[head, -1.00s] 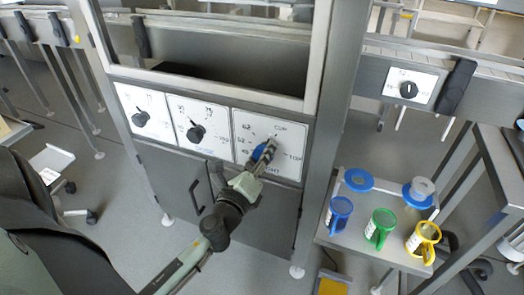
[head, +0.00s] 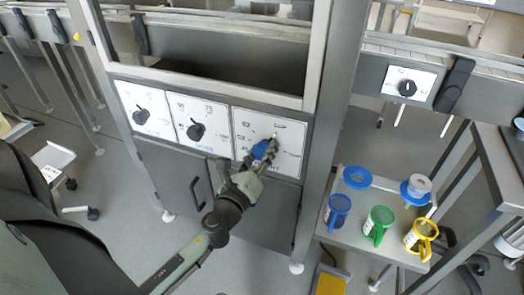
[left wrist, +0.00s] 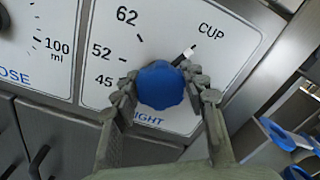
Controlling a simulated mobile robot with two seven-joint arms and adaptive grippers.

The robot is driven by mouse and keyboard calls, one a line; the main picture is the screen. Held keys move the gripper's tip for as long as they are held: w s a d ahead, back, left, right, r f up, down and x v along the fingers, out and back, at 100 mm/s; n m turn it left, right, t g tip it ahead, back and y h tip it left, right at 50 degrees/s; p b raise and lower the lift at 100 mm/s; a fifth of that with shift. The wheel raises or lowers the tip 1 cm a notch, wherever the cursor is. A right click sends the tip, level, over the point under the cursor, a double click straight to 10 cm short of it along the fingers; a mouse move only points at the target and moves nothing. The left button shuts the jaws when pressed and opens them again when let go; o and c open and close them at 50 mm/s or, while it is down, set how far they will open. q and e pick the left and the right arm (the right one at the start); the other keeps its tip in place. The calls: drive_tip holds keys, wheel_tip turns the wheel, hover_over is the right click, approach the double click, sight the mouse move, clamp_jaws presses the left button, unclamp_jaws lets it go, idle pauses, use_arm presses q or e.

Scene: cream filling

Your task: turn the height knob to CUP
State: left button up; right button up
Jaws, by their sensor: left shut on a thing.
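The blue height knob (head: 262,149) sits on the rightmost white dial panel (head: 284,127) of the machine. My left gripper (head: 258,157) has a finger on either side of it. In the left wrist view, the fingers of the gripper (left wrist: 162,92) close around the blue knob (left wrist: 160,86). Its white-tipped pointer (left wrist: 184,56) points up and right at the tick beside the CUP label (left wrist: 211,31). The labels 45, 52 and 62 show to the left; part of HEIGHT is covered by the gripper. My right gripper is not in view.
Two black knobs (head: 141,117) (head: 196,131) are on panels to the left. A shelf (head: 341,246) at right holds blue (head: 338,209), green (head: 377,224) and yellow (head: 419,236) mugs and blue round pieces (head: 357,177). A machine post (head: 322,150) stands close right of the dial.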

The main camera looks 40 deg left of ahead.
use_arm(q)
drive_tip(key=o, duration=1.2)
drive_tip(key=shift+c, duration=0.2)
drive_tip(key=v, duration=1.2)
drive_tip(key=x, duration=1.2)
drive_tip(key=shift+w, duration=0.1)
